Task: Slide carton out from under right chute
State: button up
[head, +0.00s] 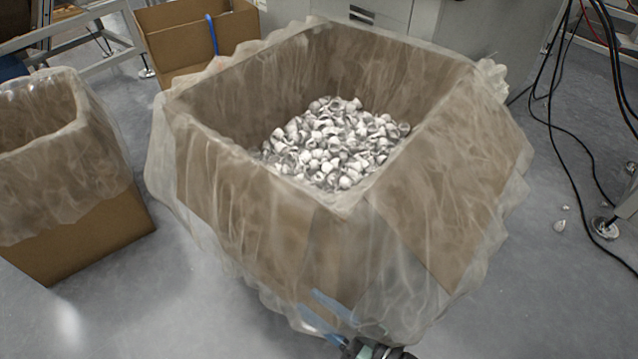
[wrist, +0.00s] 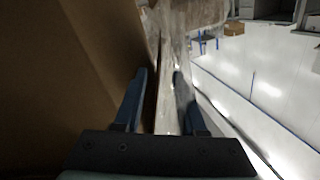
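The large carton (head: 240,190) stands on the floor in the middle of the head view. A translucent plastic liner (head: 400,290) hangs over its rim and sides, and it holds a heap of white caps (head: 335,145). My gripper (head: 322,312) is low at the carton's near corner, its blue fingers partly veiled by the liner. In the wrist view the fingers of my gripper (wrist: 160,75) stand apart, with a brown cardboard edge and liner film between them. Firm contact on both sides cannot be made out. No chute is recognisable.
A second lined carton (head: 70,230) stands at the left. An open carton (head: 190,40) with a blue strip is behind. Grey machine cabinets (head: 440,30) stand at the back. Cables (head: 545,90) hang and lie at the right.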

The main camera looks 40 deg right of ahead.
aim_at(264, 265)
dwell(0.3)
jog(key=b+x, duration=0.3)
jog(key=x, duration=1)
jog(key=shift+b, duration=0.4)
grip_shut()
jog(key=shift+s, duration=0.1)
dwell(0.8)
